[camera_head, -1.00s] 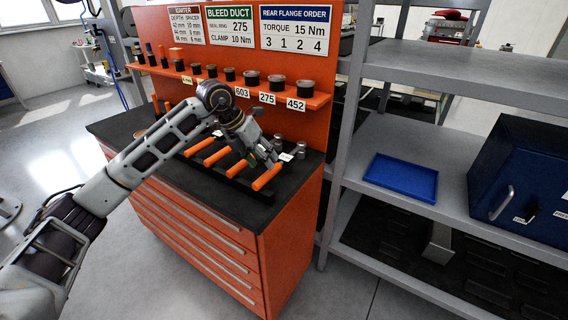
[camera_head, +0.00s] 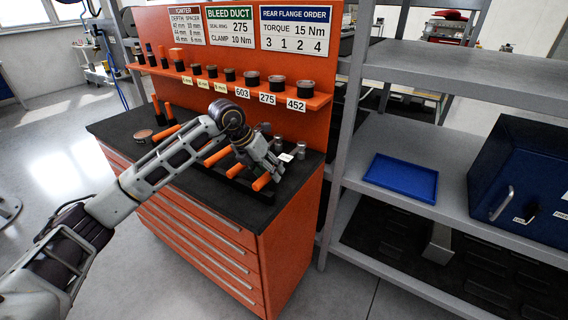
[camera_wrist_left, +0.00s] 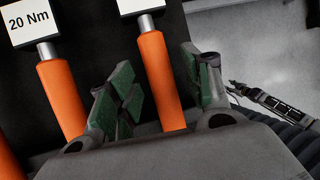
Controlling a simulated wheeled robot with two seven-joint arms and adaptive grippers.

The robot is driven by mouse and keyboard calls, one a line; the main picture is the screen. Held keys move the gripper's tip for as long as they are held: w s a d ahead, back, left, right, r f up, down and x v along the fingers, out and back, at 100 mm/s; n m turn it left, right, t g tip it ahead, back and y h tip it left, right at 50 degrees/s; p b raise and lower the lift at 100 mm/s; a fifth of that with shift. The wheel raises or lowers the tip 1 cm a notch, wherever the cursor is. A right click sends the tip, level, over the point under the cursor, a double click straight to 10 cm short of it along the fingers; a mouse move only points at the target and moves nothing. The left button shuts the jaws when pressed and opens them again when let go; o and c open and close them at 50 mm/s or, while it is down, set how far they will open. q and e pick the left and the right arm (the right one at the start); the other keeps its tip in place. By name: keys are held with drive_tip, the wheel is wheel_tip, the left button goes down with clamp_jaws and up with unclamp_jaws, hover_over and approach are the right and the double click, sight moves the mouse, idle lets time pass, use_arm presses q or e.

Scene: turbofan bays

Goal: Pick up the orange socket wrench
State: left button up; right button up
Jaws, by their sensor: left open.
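Several orange-handled wrenches lie side by side in a black rack on the cabinet top. My left gripper (camera_head: 270,172) is low over the rightmost orange wrench (camera_head: 262,182), partly covering it. In the left wrist view, my left gripper (camera_wrist_left: 155,88) is open, with green-padded fingers on either side of one orange wrench handle (camera_wrist_left: 158,75). The handle has a metal neck and a white label cut off by the top edge. Another orange wrench (camera_wrist_left: 62,95), labelled "20 Nm", lies outside the left finger. My right gripper is not in view.
The black cabinet top (camera_head: 230,207) has bare room in front of the rack. Small metal sockets (camera_head: 303,148) stand just right of the gripper. An orange panel with a shelf of labelled parts (camera_head: 250,90) rises behind. Grey shelving with a blue tray (camera_head: 402,178) stands at the right.

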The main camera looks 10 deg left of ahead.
use_arm(q)
drive_tip(key=shift+x, duration=0.9)
drive_tip(key=shift+r, duration=0.1)
clamp_jaws()
